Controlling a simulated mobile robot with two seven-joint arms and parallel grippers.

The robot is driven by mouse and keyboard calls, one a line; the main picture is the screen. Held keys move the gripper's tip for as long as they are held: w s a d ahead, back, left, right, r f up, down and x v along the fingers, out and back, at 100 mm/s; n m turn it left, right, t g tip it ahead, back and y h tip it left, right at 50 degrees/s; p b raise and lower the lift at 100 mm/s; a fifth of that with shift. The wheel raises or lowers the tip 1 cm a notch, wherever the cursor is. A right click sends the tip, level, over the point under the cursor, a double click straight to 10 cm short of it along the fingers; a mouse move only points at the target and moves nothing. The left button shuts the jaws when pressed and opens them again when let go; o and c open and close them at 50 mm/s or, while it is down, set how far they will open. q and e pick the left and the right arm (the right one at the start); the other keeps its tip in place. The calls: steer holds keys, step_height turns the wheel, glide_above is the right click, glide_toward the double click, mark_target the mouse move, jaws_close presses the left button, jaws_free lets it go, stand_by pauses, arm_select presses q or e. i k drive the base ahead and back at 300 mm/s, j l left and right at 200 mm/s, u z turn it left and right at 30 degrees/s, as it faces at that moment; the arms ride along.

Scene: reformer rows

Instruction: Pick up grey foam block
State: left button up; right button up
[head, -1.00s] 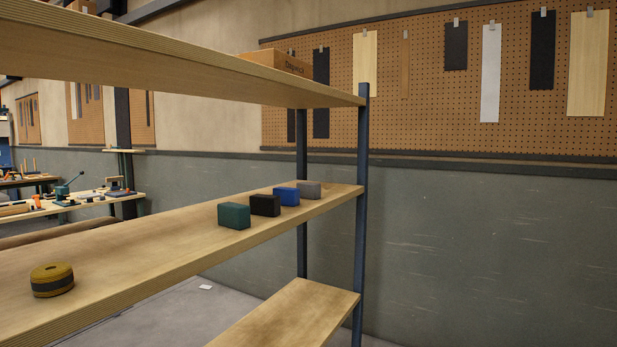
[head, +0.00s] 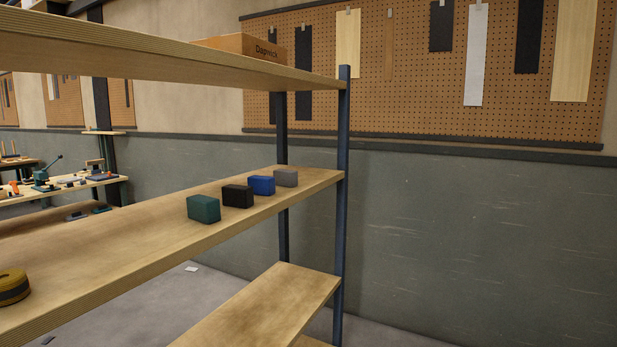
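The grey foam block (head: 286,177) sits on the middle shelf (head: 120,243) near its right end. It is the last and farthest of a row of blocks, just behind and right of the blue block (head: 262,185). The blue block hides a little of its left side. Neither of my grippers shows in the head view.
A black block (head: 237,196) and a green block (head: 204,209) stand nearer in the row. A yellow-and-dark roll (head: 10,287) lies at the left. A blue post (head: 342,200) stands at the shelf's right end. An upper shelf (head: 170,58) with a cardboard box (head: 245,46) hangs above.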

mark_target(283, 177)
steer(key=i+l+z, duration=0.4)
steer(key=i+z, duration=0.35)
steer(key=i, duration=0.25)
steer(key=i+l, duration=0.1)
steer(key=i, duration=0.55)
steer(key=i+l, duration=0.1)
steer(key=i, duration=0.55)
steer(key=i+l+u, duration=0.1)
steer(key=i+u, duration=0.2)
steer(key=u, duration=0.15)
steer(key=i+l+u, duration=0.2)
steer(key=u, duration=0.25)
steer(key=i+l+u, duration=0.3)
steer(key=u, duration=0.15)
steer(key=i+l+u, duration=0.25)
steer(key=l+u, duration=0.15)
steer(key=i+l+u, duration=0.15)
steer(key=l+u, duration=0.3)
steer(key=i+l+u, duration=0.1)
steer(key=l+u, duration=0.35)
